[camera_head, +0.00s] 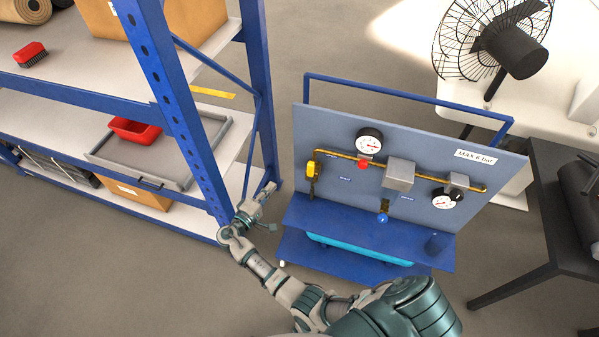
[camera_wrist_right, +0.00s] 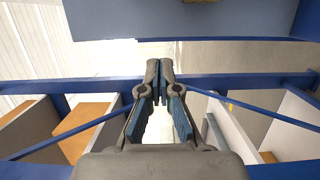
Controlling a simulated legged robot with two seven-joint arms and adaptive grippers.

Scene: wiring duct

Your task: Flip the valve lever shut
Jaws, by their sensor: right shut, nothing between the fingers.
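The blue valve panel (camera_head: 330,130) carries a brass pipe (camera_head: 335,153) with fittings. A yellow part (camera_head: 312,167), which looks like the valve lever, sits upright at the pipe's left end. My right gripper (camera_head: 266,190) is left of the panel and below the yellow part, apart from both. In the right wrist view my right gripper (camera_wrist_right: 160,72) is shut and empty, its fingertips together. The lever does not show in that view. My left gripper is not in view.
The panel also has a red knob (camera_head: 362,165), a blue knob (camera_head: 383,219), a white-faced gauge (camera_head: 369,142) and a grey box (camera_head: 399,175). A blue shelf rack upright (camera_head: 178,110) stands close to the left of my right gripper. A dark table (camera_head: 560,165) is at right.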

